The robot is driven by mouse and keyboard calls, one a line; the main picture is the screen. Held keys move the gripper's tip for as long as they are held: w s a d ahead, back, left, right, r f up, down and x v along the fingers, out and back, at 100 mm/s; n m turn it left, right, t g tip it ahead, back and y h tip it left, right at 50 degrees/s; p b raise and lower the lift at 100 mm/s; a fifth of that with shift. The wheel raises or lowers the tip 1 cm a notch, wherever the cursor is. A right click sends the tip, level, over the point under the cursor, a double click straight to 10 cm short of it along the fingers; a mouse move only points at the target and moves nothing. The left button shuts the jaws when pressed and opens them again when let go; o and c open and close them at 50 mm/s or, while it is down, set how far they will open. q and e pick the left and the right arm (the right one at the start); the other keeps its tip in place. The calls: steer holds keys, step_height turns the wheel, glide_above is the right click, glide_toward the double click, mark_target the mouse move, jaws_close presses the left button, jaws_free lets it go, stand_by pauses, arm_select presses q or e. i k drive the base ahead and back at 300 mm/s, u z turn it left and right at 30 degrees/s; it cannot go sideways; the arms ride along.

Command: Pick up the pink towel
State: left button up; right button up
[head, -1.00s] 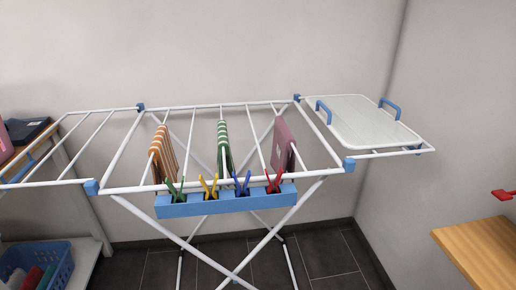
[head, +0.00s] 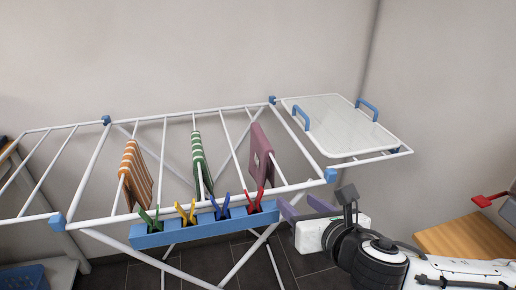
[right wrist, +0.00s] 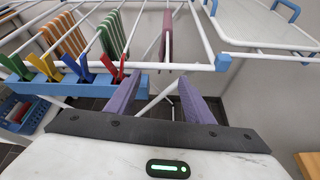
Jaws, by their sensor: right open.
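The pink towel (head: 261,155) is a mauve-pink cloth hung over a rod of the white drying rack (head: 190,112), right of the green striped towel. It also shows in the right wrist view (right wrist: 167,38), seen nearly edge-on, ahead of and above the fingers. My right gripper (head: 300,206) is at the rack's front right corner, below and in front of the pink towel and apart from it. Its two purple fingers are spread, with nothing between them in the right wrist view (right wrist: 158,92). My left gripper is not in view.
An orange striped towel (head: 136,175) and a green striped towel (head: 199,160) hang further left. A blue box (head: 175,234) with several coloured clothespins is on the rack's front rail. A white tray (head: 340,128) with blue handles rests on the right wing. A wooden surface (head: 465,238) stands at right.

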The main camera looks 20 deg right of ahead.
mark_target(261, 167)
steer(key=z, duration=0.05)
steer(key=i, duration=0.95)
steer(key=u, duration=0.1)
